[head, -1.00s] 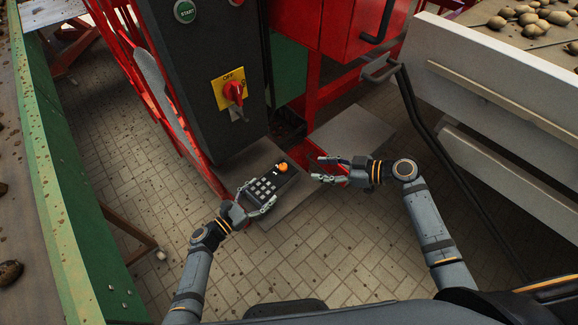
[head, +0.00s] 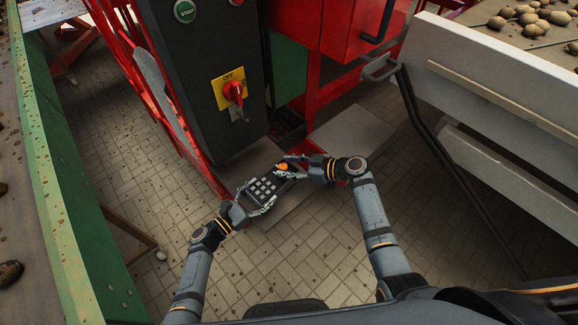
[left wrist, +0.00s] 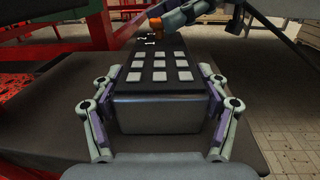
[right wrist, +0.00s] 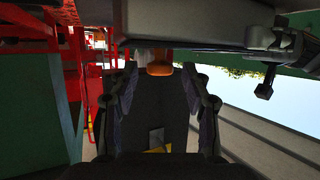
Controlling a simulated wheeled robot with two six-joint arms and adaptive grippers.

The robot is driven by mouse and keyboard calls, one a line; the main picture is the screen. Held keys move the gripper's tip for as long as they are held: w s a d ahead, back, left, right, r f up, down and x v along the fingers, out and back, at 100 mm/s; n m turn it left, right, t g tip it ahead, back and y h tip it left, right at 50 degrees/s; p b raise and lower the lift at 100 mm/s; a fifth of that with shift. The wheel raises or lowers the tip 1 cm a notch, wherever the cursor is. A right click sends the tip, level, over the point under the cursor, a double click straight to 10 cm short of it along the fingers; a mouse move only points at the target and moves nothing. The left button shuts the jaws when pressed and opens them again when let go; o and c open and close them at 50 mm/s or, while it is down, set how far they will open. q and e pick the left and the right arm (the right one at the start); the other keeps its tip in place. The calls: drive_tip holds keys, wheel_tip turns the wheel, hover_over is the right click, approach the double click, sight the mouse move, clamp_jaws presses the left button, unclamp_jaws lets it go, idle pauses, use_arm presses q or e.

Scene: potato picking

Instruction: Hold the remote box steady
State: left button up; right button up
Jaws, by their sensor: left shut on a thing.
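The remote box (head: 266,187) is black with rows of pale square keys and an orange knob (head: 283,167) at its far end. My left gripper (head: 261,197) is shut on it, one finger on each side. In the left wrist view the box (left wrist: 158,113) sits between both fingers, its near end facing me. My right gripper (head: 287,168) is at the far end, by the orange knob. In the right wrist view its fingers (right wrist: 158,90) are spread, and the knob (right wrist: 160,70) shows between them. Whether they touch the box is unclear.
A dark cabinet with a yellow-backed red switch (head: 234,92) stands behind the box. A grey plate (head: 352,138) lies low at the right of it. A white-sided conveyor (head: 500,90) runs along the right, a green-sided one (head: 75,230) along the left.

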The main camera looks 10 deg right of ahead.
clamp_jaws()
drive_tip(key=shift+s+a+f+m+t+h, duration=0.1)
drive_tip(key=shift+s+a+m+t+h, duration=0.1)
drive_tip(key=shift+m+t+h, duration=0.4)
drive_tip(key=m+t+h, duration=0.2)
drive_tip(key=m+t, duration=0.1)
drive_tip(key=shift+s+a, duration=0.1)
drive_tip(key=shift+s, duration=0.1)
unclamp_jaws()
drive_tip(key=shift+w, duration=0.1)
drive_tip(key=v, duration=1.2)
drive_tip(key=shift+r, duration=0.25)
